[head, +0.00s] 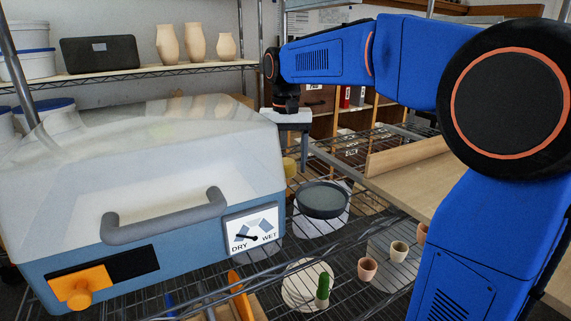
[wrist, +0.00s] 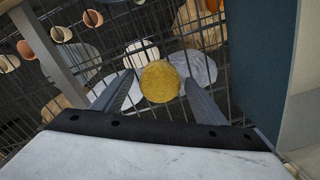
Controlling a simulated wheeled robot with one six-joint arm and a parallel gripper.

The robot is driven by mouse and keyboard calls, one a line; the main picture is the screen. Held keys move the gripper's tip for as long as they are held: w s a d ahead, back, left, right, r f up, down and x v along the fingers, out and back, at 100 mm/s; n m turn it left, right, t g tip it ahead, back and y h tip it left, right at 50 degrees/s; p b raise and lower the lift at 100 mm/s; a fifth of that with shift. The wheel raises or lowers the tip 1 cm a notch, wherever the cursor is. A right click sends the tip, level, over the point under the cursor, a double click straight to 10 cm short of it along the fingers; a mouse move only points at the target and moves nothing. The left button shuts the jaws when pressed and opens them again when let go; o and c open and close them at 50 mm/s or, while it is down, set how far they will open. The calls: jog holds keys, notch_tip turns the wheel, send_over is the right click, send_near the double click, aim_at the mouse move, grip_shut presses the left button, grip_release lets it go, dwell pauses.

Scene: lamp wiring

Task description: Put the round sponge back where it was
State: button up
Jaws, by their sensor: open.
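The round sponge (wrist: 160,82) is a yellow disc in the wrist view, lying ahead of and between my gripper's two fingertips. In the head view a small part of the yellow sponge (head: 289,166) shows just past the right side of the big lidded box. My gripper (wrist: 159,78) is open, with one grey finger on each side of the sponge. I cannot tell whether the fingers touch it. In the head view my gripper (head: 302,152) points down behind the box's right edge, and its fingertips are partly hidden.
The blue-grey box (head: 180,250) with a clear lid, handle and DRY/WET dial stands close left of my gripper. A dark round dish (head: 322,200), several small cups (head: 367,268) and a green item (head: 322,287) stand on the wire shelf. A wooden board (head: 410,170) lies at right.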

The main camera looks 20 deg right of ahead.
notch_tip(320, 180, up, 12)
dwell(0.5)
jog(key=shift+f, duration=0.1)
